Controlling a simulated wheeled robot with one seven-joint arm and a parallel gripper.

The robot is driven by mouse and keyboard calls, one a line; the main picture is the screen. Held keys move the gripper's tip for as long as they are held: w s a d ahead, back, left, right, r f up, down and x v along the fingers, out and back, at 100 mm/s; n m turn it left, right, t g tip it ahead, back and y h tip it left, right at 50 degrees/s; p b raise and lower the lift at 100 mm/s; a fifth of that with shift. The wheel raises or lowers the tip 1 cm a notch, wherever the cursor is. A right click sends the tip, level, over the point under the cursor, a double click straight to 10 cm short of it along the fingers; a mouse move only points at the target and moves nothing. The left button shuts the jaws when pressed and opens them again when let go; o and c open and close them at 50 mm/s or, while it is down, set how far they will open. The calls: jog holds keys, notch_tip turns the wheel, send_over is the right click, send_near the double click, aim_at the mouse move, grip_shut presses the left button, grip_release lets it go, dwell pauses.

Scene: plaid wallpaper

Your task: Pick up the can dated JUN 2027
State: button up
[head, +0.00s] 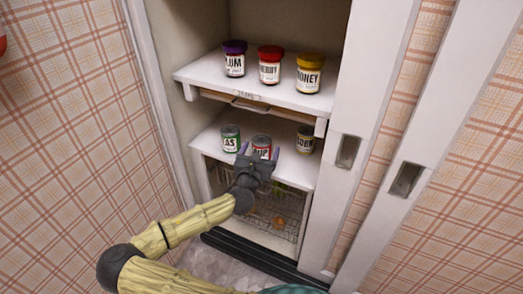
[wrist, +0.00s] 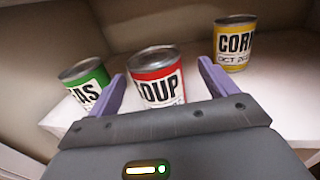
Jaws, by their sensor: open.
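A red can labelled SOUP (wrist: 155,78) stands upright on the lower shelf, also in the head view (head: 262,143). A green can (head: 230,139), its label ending in AS, stands to its left, also in the wrist view (wrist: 86,77). A yellow can labelled CORN (head: 305,140) stands to the right; in the wrist view (wrist: 235,43) its date begins OCT 20. The dates on the red and green cans cannot be read. My gripper (head: 258,153) is open and empty in front of the red can, which appears between its purple fingers in the wrist view.
The upper shelf (head: 230,88) holds PLUM (head: 235,62), red-lidded (head: 269,68) and HONEY (head: 309,77) jars, above a drawer (head: 240,104). A wire basket (head: 290,228) sits below the cans' white shelf (head: 208,149). Sliding doors (head: 345,190) stand at right.

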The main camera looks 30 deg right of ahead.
aim_at(263, 141)
jog(key=b+x, duration=0.2)
jog(key=x, duration=0.2)
jog(key=shift+w+a+f, duration=0.1)
jog(key=shift+w+f, duration=0.1)
jog(key=shift+w+d+r, duration=0.1)
jog(key=shift+w+d, duration=0.25)
jog(key=shift+w, duration=0.05)
jog(key=shift+c, duration=0.3)
jog(key=c, duration=1.2)
jog(key=shift+r, duration=0.15)
